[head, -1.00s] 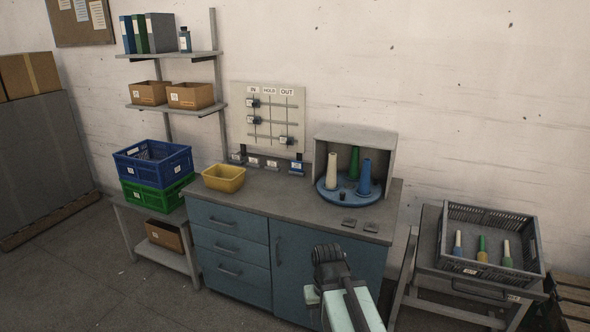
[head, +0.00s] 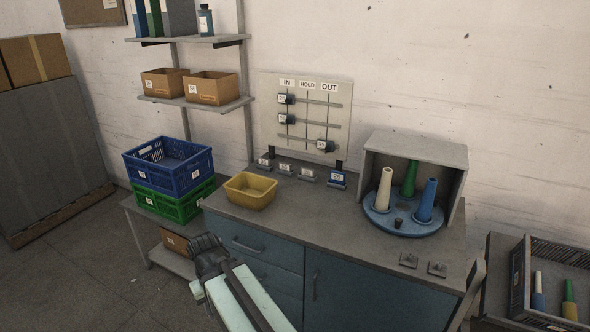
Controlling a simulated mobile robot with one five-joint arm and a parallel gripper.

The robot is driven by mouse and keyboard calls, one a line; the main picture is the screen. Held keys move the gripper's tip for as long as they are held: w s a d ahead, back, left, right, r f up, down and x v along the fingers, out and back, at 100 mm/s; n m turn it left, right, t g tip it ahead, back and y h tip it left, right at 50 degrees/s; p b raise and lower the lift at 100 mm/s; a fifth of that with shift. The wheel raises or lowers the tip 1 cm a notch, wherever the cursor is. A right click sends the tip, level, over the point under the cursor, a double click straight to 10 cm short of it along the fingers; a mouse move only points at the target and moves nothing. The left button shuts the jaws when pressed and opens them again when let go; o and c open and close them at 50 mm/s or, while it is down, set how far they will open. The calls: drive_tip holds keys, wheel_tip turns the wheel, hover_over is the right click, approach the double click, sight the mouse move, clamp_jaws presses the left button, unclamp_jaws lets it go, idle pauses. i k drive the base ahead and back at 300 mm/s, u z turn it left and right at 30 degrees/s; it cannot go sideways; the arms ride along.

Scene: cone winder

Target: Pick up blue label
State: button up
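A small blue label piece (head: 337,180) with a pale face stands at the back of the counter, below the IN/HOLD/OUT board. It is the rightmost in a row of small label pieces; the others look grey and white. My gripper (head: 207,250) is in front of the counter's left end, low and well apart from the blue label. Its dark fingers are seen from behind, so I cannot tell whether they are open or shut. I see nothing held in it.
A yellow bin (head: 250,191) stands on the counter's left part. A blue turntable (head: 403,226) with cones sits in a grey housing on the right. Stacked blue (head: 168,165) and green crates are at the left. The middle of the counter is clear.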

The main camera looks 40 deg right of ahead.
sight(337, 177)
drive_tip(key=u, duration=0.1)
drive_tip(key=i, duration=1.2)
drive_tip(key=z, duration=0.35)
